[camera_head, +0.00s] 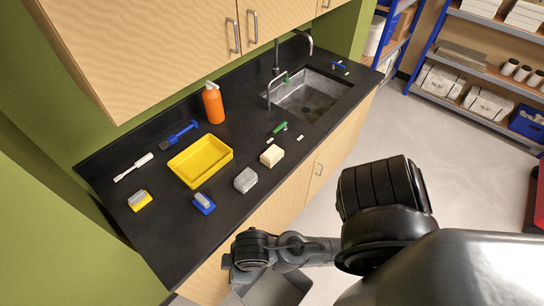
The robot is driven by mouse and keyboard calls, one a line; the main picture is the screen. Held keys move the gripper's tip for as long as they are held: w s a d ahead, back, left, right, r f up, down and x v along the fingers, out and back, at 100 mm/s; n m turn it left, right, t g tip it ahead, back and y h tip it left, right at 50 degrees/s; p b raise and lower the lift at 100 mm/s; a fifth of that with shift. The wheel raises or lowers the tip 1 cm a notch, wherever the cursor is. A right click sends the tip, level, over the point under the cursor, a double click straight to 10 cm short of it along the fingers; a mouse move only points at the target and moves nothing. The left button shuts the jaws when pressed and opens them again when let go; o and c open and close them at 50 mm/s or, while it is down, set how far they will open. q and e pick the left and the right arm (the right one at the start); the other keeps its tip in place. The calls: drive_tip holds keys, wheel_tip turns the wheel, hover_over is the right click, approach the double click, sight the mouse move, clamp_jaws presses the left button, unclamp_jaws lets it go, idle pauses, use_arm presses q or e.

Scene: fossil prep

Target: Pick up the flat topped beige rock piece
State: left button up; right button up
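The beige rock piece (271,156) sits on the black countertop (225,222), near its front edge and left of the sink. It is a small pale block with a flat-looking top. Nothing touches it. My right arm comes in from the lower right, in front of the counter and below the rock. I cannot make out its gripper fingers. My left arm and gripper do not show.
A grey rock (245,180) lies left of the beige piece. Cabinets (150,45) overhang the back.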

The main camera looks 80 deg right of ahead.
idle(0.3)
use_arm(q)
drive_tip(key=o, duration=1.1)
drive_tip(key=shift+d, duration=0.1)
